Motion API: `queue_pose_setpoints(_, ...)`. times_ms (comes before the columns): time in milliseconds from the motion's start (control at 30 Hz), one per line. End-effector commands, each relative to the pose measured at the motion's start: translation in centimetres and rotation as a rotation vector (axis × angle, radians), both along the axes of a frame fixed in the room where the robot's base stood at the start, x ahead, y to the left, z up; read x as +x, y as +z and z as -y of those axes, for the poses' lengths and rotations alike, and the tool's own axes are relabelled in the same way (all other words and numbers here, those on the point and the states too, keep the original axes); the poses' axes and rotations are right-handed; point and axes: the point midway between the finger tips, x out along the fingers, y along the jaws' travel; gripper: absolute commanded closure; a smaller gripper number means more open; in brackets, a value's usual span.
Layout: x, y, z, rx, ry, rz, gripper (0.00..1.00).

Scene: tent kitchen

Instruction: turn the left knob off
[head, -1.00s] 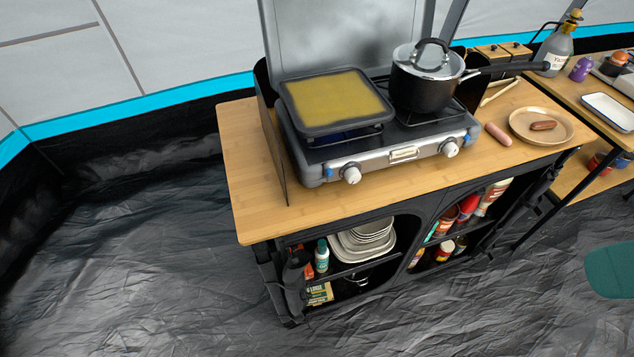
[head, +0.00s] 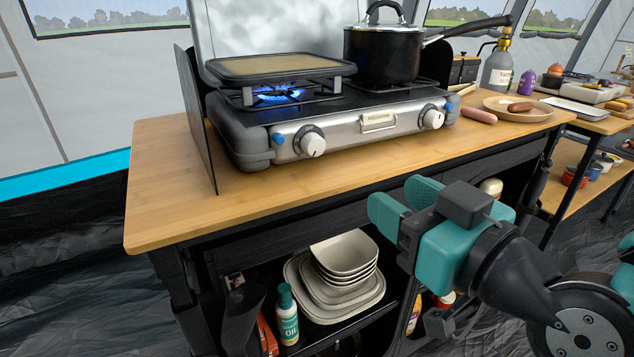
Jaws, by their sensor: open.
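The left knob (head: 312,144) is a white dial on the silver front panel of the camping stove (head: 350,125). A blue flame (head: 278,94) burns on the left burner, under the griddle (head: 280,66). The right knob (head: 432,118) is a similar white dial on the same panel. My gripper (head: 404,202) is teal and black, open and empty. It is in front of the table's front edge, to the right of and lower than the left knob, apart from the stove.
A black pot (head: 384,55) stands on the right burner, its handle pointing right. A sausage (head: 479,115) and a plate (head: 540,113) lie right of the stove. The wooden table (head: 160,190) is bare in front of the stove.

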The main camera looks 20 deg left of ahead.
Motion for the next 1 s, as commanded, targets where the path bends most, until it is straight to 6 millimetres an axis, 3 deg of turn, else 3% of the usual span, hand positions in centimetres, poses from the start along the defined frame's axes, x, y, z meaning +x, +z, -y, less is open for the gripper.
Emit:
queue_pose_setpoints(400, 1.9, 0.3, -2.3, 0.008, -0.007, 0.006, 0.53)
queue_pose_setpoints(1000, 7.6, 0.7, -10.1, 0.009, -0.002, 0.013, 0.53)
